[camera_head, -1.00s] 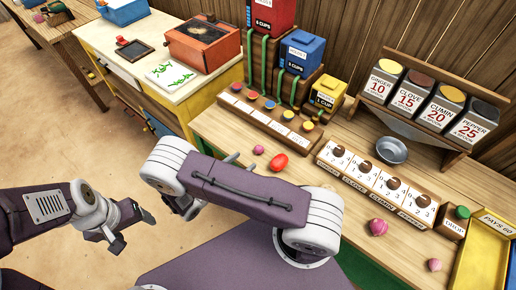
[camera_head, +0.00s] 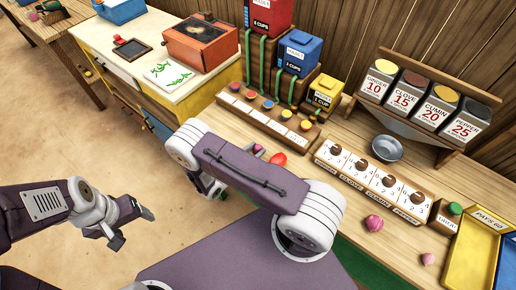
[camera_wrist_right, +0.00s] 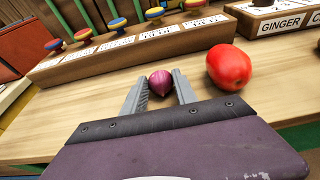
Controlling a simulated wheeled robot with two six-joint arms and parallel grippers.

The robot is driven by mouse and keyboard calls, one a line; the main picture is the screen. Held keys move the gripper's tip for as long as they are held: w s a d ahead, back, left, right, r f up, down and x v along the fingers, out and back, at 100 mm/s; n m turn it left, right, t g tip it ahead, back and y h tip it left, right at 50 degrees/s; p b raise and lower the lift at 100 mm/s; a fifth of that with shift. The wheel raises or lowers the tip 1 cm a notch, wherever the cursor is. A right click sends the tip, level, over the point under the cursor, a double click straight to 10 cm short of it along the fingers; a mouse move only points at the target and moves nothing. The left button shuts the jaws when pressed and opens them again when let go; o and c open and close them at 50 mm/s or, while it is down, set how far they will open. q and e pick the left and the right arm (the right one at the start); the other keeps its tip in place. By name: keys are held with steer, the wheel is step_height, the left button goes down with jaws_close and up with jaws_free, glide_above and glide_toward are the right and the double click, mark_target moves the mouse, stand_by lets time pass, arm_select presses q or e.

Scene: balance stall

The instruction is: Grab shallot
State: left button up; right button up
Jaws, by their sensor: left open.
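The shallot (camera_wrist_right: 161,83) is a small purple bulb on the wooden counter. In the right wrist view it sits between the fingertips of my right gripper (camera_wrist_right: 160,90), which is open, with a finger on each side. I cannot tell whether the fingers touch it. In the head view the shallot (camera_head: 258,149) shows only as a small pink bit behind my right arm, which hides most of that gripper. My left gripper (camera_head: 132,228) is open and empty over the floor, away from the counter.
A red tomato-like item (camera_wrist_right: 229,67) lies just right of the shallot. A wooden rack with coloured knobs (camera_wrist_right: 150,45) runs behind it. Two pink bulbs, a larger one (camera_head: 374,223) and a smaller one (camera_head: 428,259), lie further right. A metal bowl (camera_head: 387,149) stands near the spice tins.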

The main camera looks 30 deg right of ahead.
mark_target(257, 151)
jaws_close()
steer(key=shift+r, duration=0.3)
steer(key=r, duration=0.4)
steer(key=shift+s+d, duration=0.2)
steer(key=shift+d, duration=0.15)
steer(key=s+d+r+b, duration=0.1)
steer(key=s+d+r, duration=0.5)
steer(key=d, duration=0.2)
steer(key=shift+s+d+r, duration=0.2)
steer(key=shift+s+d, duration=0.1)
steer(key=shift+s, duration=0.05)
